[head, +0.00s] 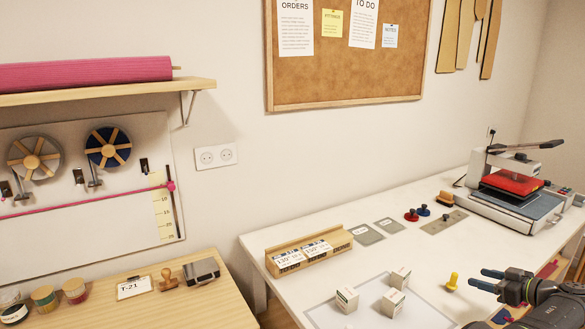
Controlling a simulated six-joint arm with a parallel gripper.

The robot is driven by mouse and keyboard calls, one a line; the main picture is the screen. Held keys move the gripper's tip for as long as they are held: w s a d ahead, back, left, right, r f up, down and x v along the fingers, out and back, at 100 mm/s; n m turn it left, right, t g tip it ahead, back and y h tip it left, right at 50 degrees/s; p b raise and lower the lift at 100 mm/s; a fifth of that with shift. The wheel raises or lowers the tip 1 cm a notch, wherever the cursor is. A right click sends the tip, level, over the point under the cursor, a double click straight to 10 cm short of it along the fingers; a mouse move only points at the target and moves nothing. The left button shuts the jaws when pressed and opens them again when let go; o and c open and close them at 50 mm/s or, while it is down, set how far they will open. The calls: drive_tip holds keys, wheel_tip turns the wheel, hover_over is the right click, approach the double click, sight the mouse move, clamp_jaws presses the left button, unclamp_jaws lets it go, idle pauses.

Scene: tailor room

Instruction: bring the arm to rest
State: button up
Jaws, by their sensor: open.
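My gripper (486,279) shows at the lower right in the head view, above the front part of the white table (398,240). Its dark fingers with blue parts point left, and it is open. I see nothing between the fingers. My wrist hides part of the table at the lower right corner.
Small white boxes (394,302) stand on a pale mat (419,313). A heat press (520,188) stands at right. A wooden table (190,303) stands at left.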

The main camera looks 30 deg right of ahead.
drive_tip(key=s+a+r, duration=0.1)
drive_tip(key=s+r, duration=0.2)
drive_tip(key=s, duration=0.1)
drive_tip(key=w+a+r+m+h, duration=0.4)
drive_tip(key=w+a+r, duration=0.1)
drive_tip(key=w+r, duration=0.6)
drive_tip(key=a+m+g+h, duration=0.4)
drive_tip(key=a+m+h, duration=0.1)
drive_tip(key=a, duration=0.4)
drive_tip(key=shift+w+a+f+m+g+h, duration=0.25)
drive_tip(key=shift+f+h, duration=0.2)
drive_tip(key=shift+h, duration=0.25)
